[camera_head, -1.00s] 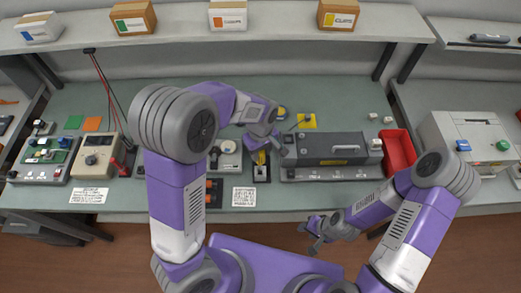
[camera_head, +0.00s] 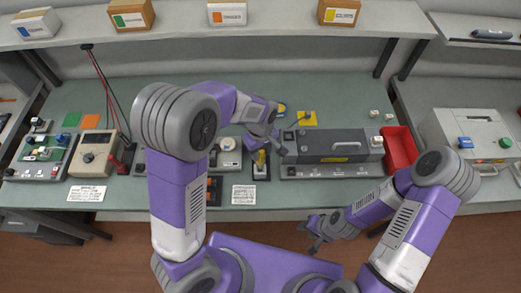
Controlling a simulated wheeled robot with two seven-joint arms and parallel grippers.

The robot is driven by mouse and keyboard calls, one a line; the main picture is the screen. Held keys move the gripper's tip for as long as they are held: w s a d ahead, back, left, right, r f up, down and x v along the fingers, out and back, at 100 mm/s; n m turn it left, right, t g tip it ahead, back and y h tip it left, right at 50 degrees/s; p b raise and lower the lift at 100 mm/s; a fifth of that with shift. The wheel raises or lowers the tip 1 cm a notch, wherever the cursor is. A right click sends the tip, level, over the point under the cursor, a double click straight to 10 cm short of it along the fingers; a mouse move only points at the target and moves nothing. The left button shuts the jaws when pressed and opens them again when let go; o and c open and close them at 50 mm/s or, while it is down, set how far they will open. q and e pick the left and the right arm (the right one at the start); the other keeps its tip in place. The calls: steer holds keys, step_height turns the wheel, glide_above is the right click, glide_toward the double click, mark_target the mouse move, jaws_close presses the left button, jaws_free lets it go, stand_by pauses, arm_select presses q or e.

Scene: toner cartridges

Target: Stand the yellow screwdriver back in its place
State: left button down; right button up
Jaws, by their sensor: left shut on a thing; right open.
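The yellow screwdriver (camera_head: 261,157) shows as a yellow handle below my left gripper, upright or nearly so. It is over a small dark holder with a pale front (camera_head: 261,174) on the bench. My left gripper (camera_head: 262,146) is shut on the screwdriver from above. Whether the tip is seated in the holder is too small to tell. My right gripper (camera_head: 314,238) is open and empty, low in front of the bench edge, well away from the screwdriver.
A dark grey machine (camera_head: 332,148) stands just right of the holder, with a red bin (camera_head: 400,148) beyond it. A white placard (camera_head: 243,194) lies in front. A meter box (camera_head: 92,153) and circuit board unit (camera_head: 38,158) stand at left. A yellow square (camera_head: 307,118) lies behind.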

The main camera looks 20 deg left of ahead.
arm_select(q)
steer(key=shift+f+b, duration=0.9)
steer(key=shift+f, duration=0.45)
steer(key=shift+f+b, duration=0.5)
steer(key=shift+f, duration=0.3)
stand_by(0.7)
steer(key=c, duration=0.6)
jaws_free()
step_height(320, 180, up, 8)
steer(key=shift+f+p, duration=0.15)
steer(key=shift+p, duration=0.5)
steer(key=shift+s, duration=0.1)
